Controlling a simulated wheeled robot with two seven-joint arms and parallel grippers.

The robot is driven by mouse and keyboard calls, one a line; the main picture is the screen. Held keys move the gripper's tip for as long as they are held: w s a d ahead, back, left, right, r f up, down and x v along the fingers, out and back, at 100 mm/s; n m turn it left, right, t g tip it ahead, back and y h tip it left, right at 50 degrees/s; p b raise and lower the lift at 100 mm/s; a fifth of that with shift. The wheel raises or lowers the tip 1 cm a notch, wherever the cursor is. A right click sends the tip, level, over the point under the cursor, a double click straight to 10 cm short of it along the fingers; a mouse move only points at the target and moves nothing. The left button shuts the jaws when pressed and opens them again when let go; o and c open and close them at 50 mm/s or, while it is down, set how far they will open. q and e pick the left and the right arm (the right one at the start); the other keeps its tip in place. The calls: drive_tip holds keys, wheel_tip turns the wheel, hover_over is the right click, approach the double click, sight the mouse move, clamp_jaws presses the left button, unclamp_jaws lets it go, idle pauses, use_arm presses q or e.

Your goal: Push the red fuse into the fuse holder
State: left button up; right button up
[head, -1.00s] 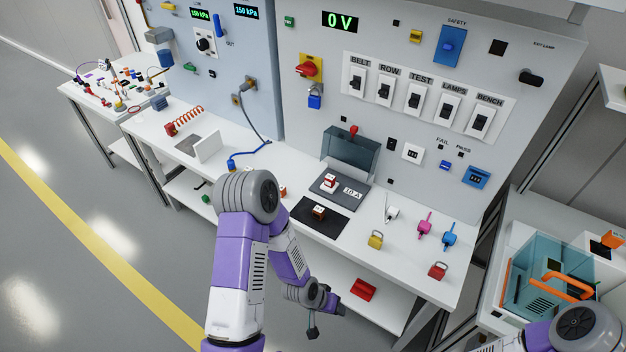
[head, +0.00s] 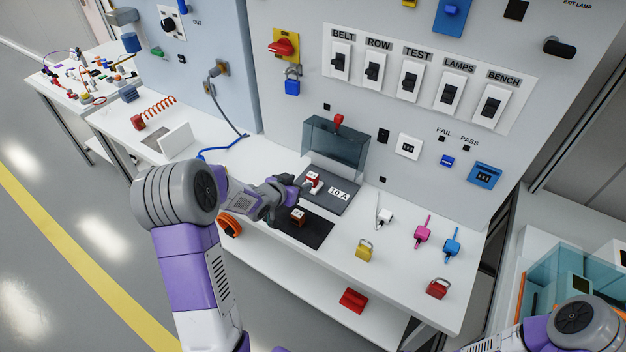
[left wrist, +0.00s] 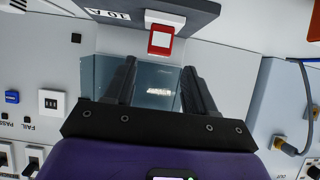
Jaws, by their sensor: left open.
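The red fuse (head: 313,179) with a white lower part stands at the dark grey fuse holder plate (head: 342,204), which carries a "10 A" label. In the left wrist view the fuse (left wrist: 160,42) shows red and white at the edge of the dark plate (left wrist: 195,12). My left gripper (head: 300,189) is open, beside the fuse on its left. In the left wrist view the two fingers (left wrist: 158,68) are spread, with the fuse just beyond their tips and nothing held. How deep the fuse sits cannot be told. My right gripper is out of view.
A second reddish fuse (head: 298,215) lies on a black mat (head: 312,232) in front. A clear dark cover (head: 335,145) stands behind the plate. Yellow (head: 364,250) and red (head: 437,288) padlocks lie on the bench at right. The switch panel (head: 425,75) rises behind.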

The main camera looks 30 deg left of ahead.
sight(310, 179)
use_arm(q)
drive_tip(key=b+x, duration=0.1)
drive_tip(key=x, duration=0.5)
drive_tip(key=shift+w+f+b, duration=0.15)
drive_tip(key=shift+w+b, duration=0.05)
drive_tip(key=shift+b, duration=0.1)
drive_tip(key=shift+d, duration=0.1)
drive_tip(key=shift+c, duration=0.2)
drive_tip(key=c, duration=1)
wheel_tip(310, 179, up, 8)
drive_tip(key=p, duration=0.7)
